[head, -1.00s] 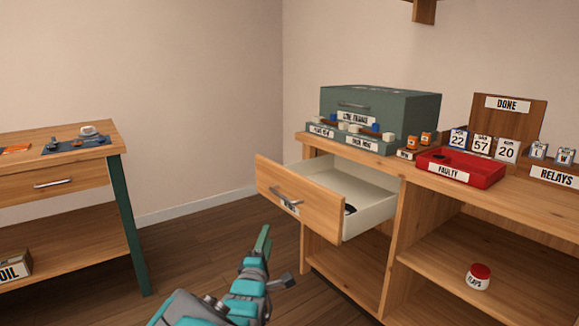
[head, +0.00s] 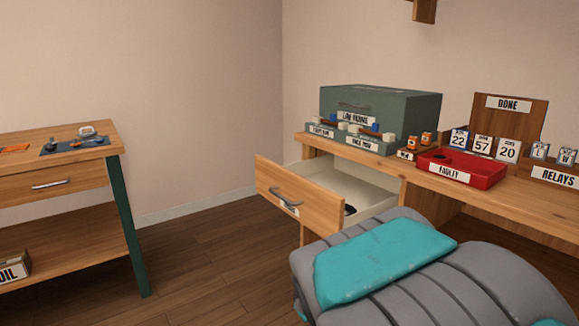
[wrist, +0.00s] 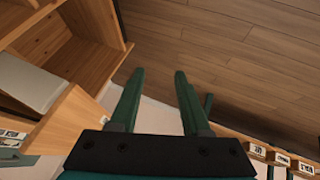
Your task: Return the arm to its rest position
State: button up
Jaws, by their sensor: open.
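My gripper (wrist: 158,98) shows in the wrist view with its two green fingers apart and nothing between them. The wooden floor and a pale wall lie beyond the fingertips. In the head view the gripper itself is out of sight. A large grey and teal part of my arm fills the lower right of that view, in front of the bench. It hides most of the lower shelf.
An open drawer (head: 300,200) juts from the bench, with a small dark item (head: 350,209) inside. On the bench top are a red FAULTY tray (head: 463,169), a grey-green cabinet (head: 400,115) and a DONE board (head: 508,118). A second table (head: 70,170) stands left.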

jog(key=s+d+m+g, duration=0.2)
jog(key=s+d+g, duration=0.1)
jog(key=s, duration=0.7)
jog(key=s+d+r+m+g, duration=0.1)
jog(key=s+d+m+g, duration=0.2)
jog(key=s, duration=0.8)
jog(key=s+d+r+m+g, duration=0.1)
jog(key=s+d+m+g, duration=0.1)
jog(key=s, duration=0.9)
jog(key=shift+s+d+m+g, duration=0.3)
jog(key=shift+d+g, duration=0.3)
jog(key=shift+d, duration=0.5)
jog(key=shift+w, duration=0.1)
